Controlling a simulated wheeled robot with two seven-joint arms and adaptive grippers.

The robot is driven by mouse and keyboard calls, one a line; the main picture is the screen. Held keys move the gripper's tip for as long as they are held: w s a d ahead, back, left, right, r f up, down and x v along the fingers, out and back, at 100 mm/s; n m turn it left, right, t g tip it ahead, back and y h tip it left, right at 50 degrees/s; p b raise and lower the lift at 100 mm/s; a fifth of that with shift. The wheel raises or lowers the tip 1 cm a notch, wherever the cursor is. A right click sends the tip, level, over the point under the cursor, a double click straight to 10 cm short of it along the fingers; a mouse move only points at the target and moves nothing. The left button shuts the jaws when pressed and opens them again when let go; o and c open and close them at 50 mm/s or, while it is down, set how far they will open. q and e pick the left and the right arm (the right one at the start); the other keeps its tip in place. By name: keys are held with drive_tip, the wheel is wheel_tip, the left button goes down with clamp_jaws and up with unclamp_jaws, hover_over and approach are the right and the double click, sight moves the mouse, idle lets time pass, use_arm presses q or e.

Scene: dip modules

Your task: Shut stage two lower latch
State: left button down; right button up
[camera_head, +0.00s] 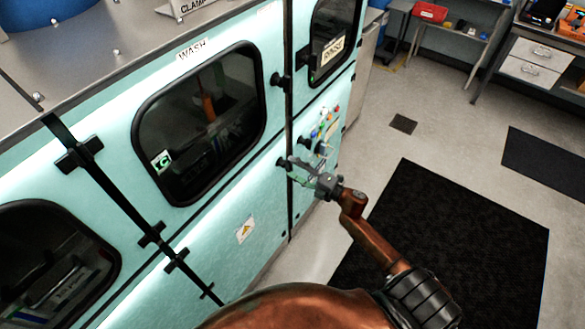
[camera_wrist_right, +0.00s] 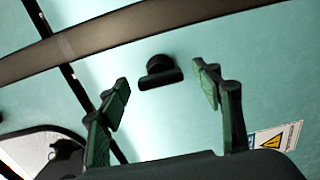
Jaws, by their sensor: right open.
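A black latch (camera_head: 282,162) sits on the right edge of the teal WASH door, below a matching upper latch (camera_head: 277,79). My right gripper (camera_head: 301,168) is at the lower latch, in front of the panel seam. In the right wrist view, a black latch (camera_wrist_right: 160,71) with a round knob and a flat bar lies ahead of and between the two green-padded fingertips (camera_wrist_right: 161,86). The fingers are open, with teal panel visible between each finger and the latch. My left gripper is not in view.
The WASH window (camera_head: 203,120) is left of the latches. A control panel with coloured buttons (camera_head: 330,118) lies just right of my gripper. A warning label (camera_head: 245,229) is below left. A black mat (camera_head: 450,250) covers open floor at right.

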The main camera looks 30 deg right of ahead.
drive_tip(key=v, duration=1.1)
drive_tip(key=s+d+f+m+g+h, duration=0.1)
drive_tip(key=d+f+m+h, duration=0.25)
drive_tip(key=f, duration=0.55)
drive_tip(key=s+d+f+m+g+h, duration=0.15)
drive_tip(key=f+m, duration=0.25)
drive_tip(key=f, duration=0.4)
drive_tip(key=s+f+m+g+h, duration=0.1)
drive_tip(key=s+f+m+g, duration=0.15)
drive_tip(key=s+f, duration=0.6)
drive_tip(key=s+f+m+g+h, duration=0.15)
drive_tip(key=s+f+m, duration=0.25)
drive_tip(key=f, duration=1)
drive_tip(key=s+a+f+m+g, duration=0.2)
drive_tip(key=s+f, duration=0.4)
drive_tip(key=s, duration=0.4)
drive_tip(key=s+a+f+m+g, duration=0.2)
drive_tip(key=s+a+f+g, duration=0.2)
drive_tip(key=s+a+f, duration=0.3)
drive_tip(key=s+a+f+m+g, duration=0.3)
drive_tip(key=s+a+f, duration=0.2)
drive_tip(key=s, duration=1)
wheel_tip(320, 180, down, 2)
drive_tip(key=shift+f, duration=0.1)
drive_tip(key=shift+y, duration=0.25)
